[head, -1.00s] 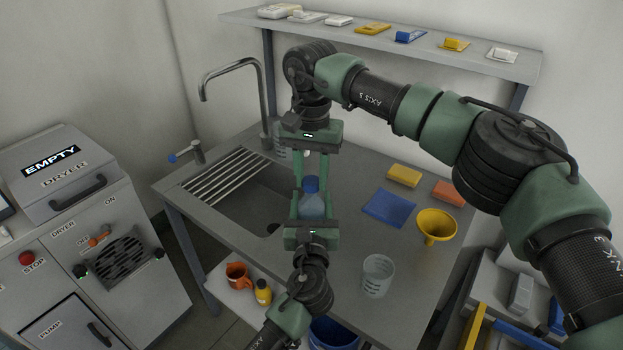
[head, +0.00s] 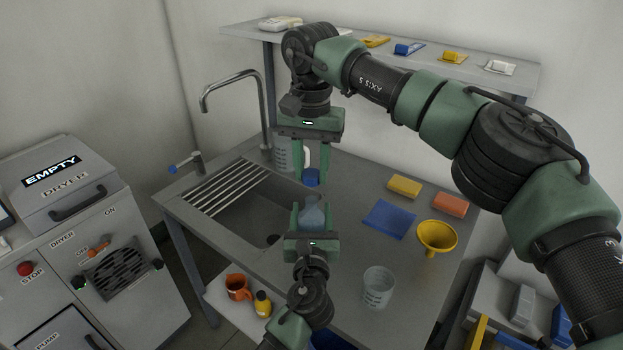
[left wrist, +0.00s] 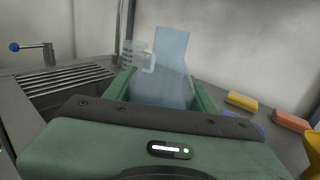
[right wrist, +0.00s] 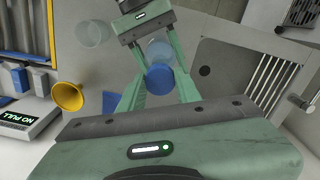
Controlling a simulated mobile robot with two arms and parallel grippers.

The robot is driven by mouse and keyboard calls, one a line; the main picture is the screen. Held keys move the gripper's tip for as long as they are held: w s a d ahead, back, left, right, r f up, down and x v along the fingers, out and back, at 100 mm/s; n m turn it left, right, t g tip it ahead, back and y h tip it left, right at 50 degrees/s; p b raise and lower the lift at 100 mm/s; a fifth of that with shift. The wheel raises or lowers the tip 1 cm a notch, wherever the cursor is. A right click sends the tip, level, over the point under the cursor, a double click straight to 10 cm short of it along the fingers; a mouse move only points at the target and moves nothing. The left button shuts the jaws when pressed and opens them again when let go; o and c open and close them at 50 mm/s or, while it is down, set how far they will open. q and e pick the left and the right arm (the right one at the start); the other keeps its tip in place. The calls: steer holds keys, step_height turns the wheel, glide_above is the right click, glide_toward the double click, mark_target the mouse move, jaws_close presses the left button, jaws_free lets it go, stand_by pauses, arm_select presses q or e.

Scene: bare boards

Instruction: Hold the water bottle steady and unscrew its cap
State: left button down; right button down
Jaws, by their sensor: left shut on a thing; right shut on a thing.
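The clear, bluish water bottle (head: 311,217) is upright in my left gripper (head: 311,208), which is shut on its body. In the left wrist view the bottle (left wrist: 168,68) stands between the fingers with no cap on it. The blue cap (head: 311,177) is between the fingers of my right gripper (head: 312,181), which is shut on it. A gap shows between the cap and the bottle in the head view. In the right wrist view the cap (right wrist: 160,79) sits between the fingertips, partly covering the bottle (right wrist: 160,50).
The sink (head: 238,207) and tap (head: 262,105) are left of the grippers. A measuring jug (head: 283,153) stands behind them. A blue cloth (head: 388,219), yellow sponge (head: 404,186), orange sponge (head: 450,204), yellow funnel (head: 437,236) and clear beaker (head: 378,288) are to the right.

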arm_select(q)
steer(key=shift+c, duration=2.1)
jaws_free()
